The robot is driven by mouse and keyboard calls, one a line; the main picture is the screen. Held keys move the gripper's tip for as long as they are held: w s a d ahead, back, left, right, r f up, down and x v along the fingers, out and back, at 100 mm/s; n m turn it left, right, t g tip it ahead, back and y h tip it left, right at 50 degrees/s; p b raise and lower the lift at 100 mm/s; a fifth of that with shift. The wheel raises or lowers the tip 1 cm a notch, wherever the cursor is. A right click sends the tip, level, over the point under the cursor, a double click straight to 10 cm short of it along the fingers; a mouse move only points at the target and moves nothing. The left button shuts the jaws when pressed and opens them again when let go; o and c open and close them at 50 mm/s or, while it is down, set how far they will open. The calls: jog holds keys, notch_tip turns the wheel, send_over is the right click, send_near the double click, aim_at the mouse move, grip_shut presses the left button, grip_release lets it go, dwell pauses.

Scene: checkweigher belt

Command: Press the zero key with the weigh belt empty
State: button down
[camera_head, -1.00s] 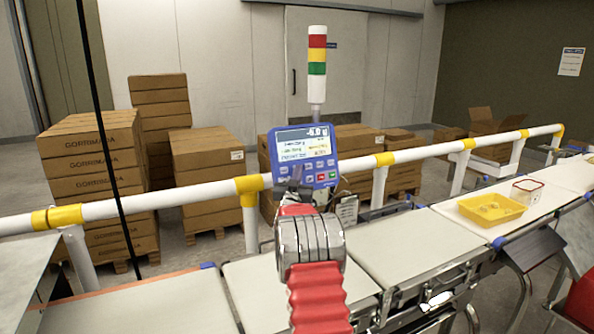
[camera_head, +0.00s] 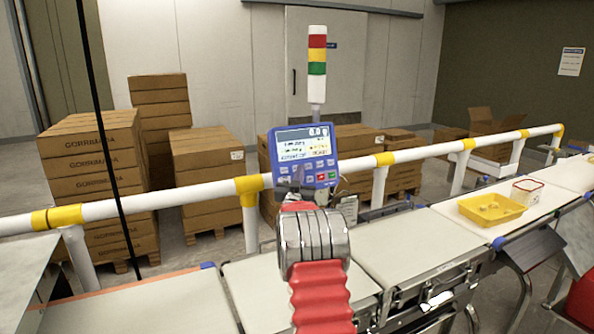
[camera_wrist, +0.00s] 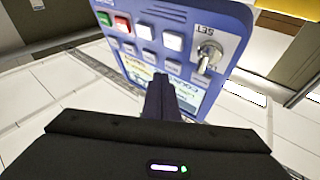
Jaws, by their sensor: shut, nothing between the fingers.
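The blue weigh indicator (camera_head: 303,150) is mounted by the white rail, with a lit screen above rows of small keys. Its top reading is small and looks like 0.0 g. In the wrist view the indicator (camera_wrist: 225,20) appears upside down, with green, red and pale keys and a metal key switch; key labels are unreadable. My gripper (camera_wrist: 160,82) is shut and empty, its tips in front of the panel and overlapping the screen's edge. I cannot tell whether they touch it. In the head view my gripper (camera_head: 298,183) is at the panel's lower edge. The belt section below the indicator (camera_head: 262,287) looks bare where visible.
A yellow tray (camera_head: 491,209) and a small red-rimmed white tub (camera_head: 527,190) are on the belt at right. A white rail with yellow bands (camera_head: 350,164) runs behind the belts. A signal tower (camera_head: 317,65) stands above the indicator. Stacked cartons (camera_head: 95,165) are beyond the rail.

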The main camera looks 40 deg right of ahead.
jog(key=shift+s, duration=0.15)
jog(key=shift+s+a+r, duration=0.25)
jog(key=shift+s, duration=0.45)
jog(key=shift+s+a+r, duration=0.2)
jog(key=shift+s+a, duration=0.05)
jog(key=shift+s, duration=0.5)
jog(key=shift+s+a+r, duration=0.25)
jog(key=shift+s, duration=0.45)
